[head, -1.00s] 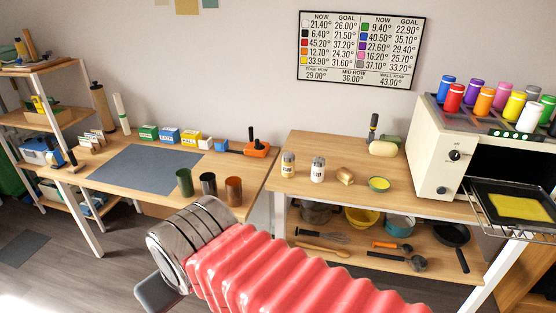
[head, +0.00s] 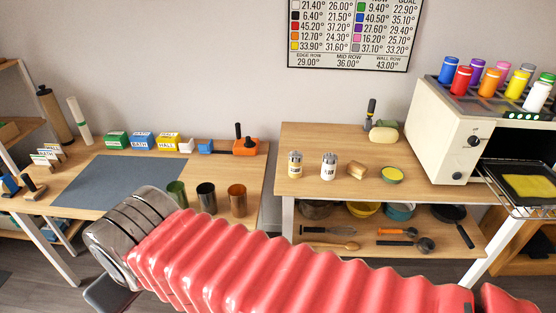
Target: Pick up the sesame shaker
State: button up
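Two small shakers stand upright, side by side and apart, on the wooden table at the right of the head view. The left shaker (head: 295,165) has a pale yellowish body and a metal top. The right shaker (head: 329,167) is whiter, also with a metal top. Their labels are too small to read, so I cannot tell which is the sesame shaker. My red ribbed arm crosses the foreground below them, its grey end at the lower left, away from both. The fingers of my gripper do not show.
Three cups, including a copper one (head: 237,200), stand on the left table. Open table lies before the shakers.

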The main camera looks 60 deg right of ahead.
aim_at(295, 158)
jog(key=i, duration=0.5)
jog(key=z, duration=1.6)
jog(key=i, duration=0.5)
jog(key=z, duration=0.05)
